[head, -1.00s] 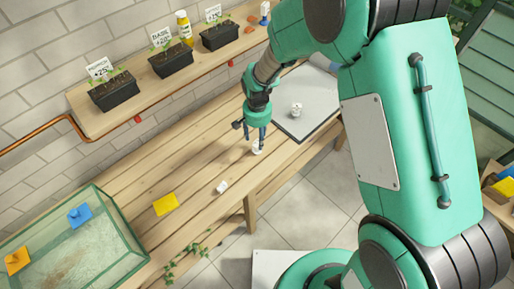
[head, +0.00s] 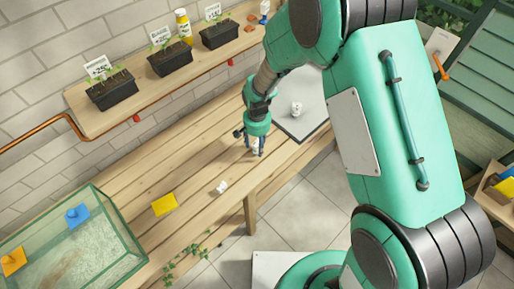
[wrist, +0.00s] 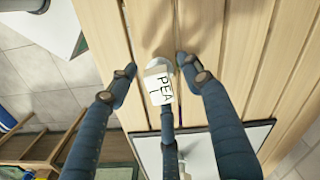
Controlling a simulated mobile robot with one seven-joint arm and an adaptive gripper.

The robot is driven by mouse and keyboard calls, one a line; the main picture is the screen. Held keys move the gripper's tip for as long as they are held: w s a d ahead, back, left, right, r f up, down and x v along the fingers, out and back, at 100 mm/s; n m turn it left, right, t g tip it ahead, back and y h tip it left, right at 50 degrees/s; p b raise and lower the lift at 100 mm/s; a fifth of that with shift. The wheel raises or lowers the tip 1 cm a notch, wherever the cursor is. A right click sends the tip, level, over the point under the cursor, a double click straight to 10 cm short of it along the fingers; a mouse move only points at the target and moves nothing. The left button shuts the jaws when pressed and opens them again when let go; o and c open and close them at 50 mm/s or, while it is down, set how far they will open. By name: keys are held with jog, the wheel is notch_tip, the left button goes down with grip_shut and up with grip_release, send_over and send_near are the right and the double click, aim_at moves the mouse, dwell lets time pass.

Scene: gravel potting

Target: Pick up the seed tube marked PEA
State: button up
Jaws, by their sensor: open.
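The seed tube marked PEA (wrist: 158,86) is white with black letters. It is between the fingers of my gripper (wrist: 156,70) in the wrist view, with a gap on its left and right sides. My gripper is open. In the head view my gripper (head: 255,150) is low over the wooden bench near its front edge, with its fingers around the white tube, which is partly hidden by them. Whether the third finger touches the tube, I cannot tell.
Another small white tube (head: 221,187) lies on the bench, left of my gripper. One more (head: 297,108) stands on a grey mat (head: 305,127). A yellow piece (head: 164,204) and a glass tank (head: 130,262) are further left. Seedling trays (head: 112,92) line the shelf.

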jog(key=shift+f, duration=1.05)
jog(key=c, duration=1.1)
